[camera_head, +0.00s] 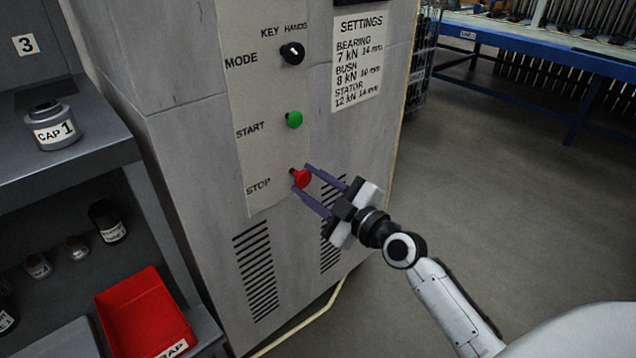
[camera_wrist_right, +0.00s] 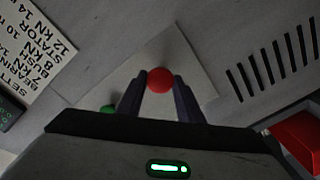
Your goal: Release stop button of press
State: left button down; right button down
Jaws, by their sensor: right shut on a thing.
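The red stop button (camera_head: 301,178) sticks out of the grey press (camera_head: 190,140), beside the word STOP on the light panel. My right gripper (camera_head: 308,180) has its two fingers on either side of the button and is shut on it. In the right wrist view the red button (camera_wrist_right: 160,80) sits between the fingertips of my right gripper (camera_wrist_right: 160,88). The green start button (camera_head: 294,119) is above it, and the black mode knob (camera_head: 292,53) is higher up. My left gripper is not in view.
A settings sheet (camera_head: 358,60) is on the press. A blue table (camera_head: 540,60) stands at the back right. The floor (camera_head: 490,190) between is clear.

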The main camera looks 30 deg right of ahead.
jog(key=c, duration=1.2)
grip_release()
jog(key=shift+s, duration=0.15)
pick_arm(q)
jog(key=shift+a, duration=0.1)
pick_arm(e)
jog(key=shift+s+d, duration=0.15)
jog(key=shift+s, duration=0.4)
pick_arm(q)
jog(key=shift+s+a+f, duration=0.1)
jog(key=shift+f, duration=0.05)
pick_arm(e)
jog(key=s, duration=0.3)
jog(key=s+d, duration=0.1)
jog(key=s, duration=0.5)
jog(key=shift+d, duration=0.2)
